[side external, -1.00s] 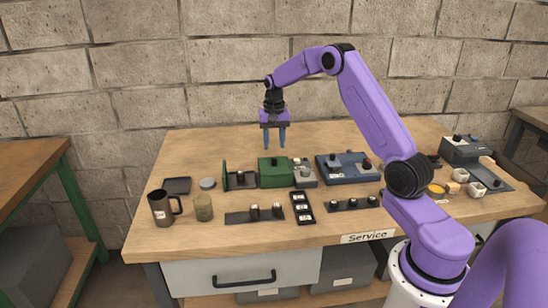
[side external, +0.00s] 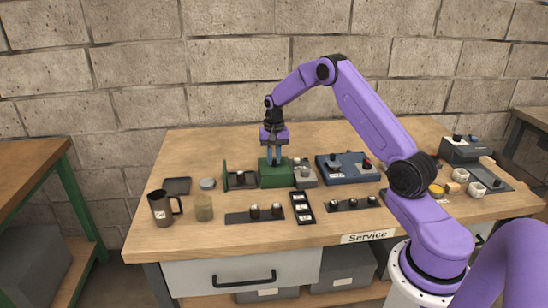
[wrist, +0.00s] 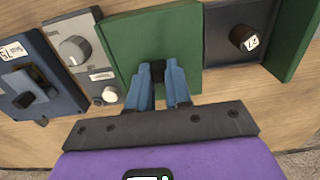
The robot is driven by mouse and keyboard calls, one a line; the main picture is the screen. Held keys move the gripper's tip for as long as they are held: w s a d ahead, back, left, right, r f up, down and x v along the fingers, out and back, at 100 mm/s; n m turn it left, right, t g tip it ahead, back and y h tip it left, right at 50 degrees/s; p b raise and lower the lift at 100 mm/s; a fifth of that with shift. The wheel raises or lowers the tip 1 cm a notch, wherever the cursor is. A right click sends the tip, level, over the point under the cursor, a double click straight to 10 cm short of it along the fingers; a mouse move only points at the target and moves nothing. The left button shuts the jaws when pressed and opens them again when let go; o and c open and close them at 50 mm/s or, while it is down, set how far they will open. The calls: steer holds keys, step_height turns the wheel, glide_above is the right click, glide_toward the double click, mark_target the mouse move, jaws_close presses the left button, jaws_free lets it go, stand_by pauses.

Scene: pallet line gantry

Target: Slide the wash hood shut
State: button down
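The wash hood is a green box (side external: 276,176) with a black knob (wrist: 158,72) on top, seen in both views. It stands toward the right end of its dark base. The base's open bay (wrist: 225,35) holds a dark round piece labelled 27, and a green end plate (side external: 225,176) stands upright at its left end in the side view. A gap separates the hood from that plate. My gripper (side external: 274,160) is down over the hood. In the wrist view its two blue fingertips (wrist: 160,75) close in on both sides of the knob, seemingly touching it.
A grey unit with a dial (side external: 305,174) sits close right of the hood, then a blue control box (side external: 347,168). The table behind is clear.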

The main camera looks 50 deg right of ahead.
steer(key=w+a, duration=0.8)
steer(key=shift+w+a+r, duration=0.1)
steer(key=shift+w+a, duration=0.15)
steer(key=c, duration=1)
jaws_free()
steer(key=shift+w+a, duration=0.1)
steer(key=shift+c, duration=0.2)
step_height(320, 180, up, 17)
steer(key=shift+r, duration=0.15)
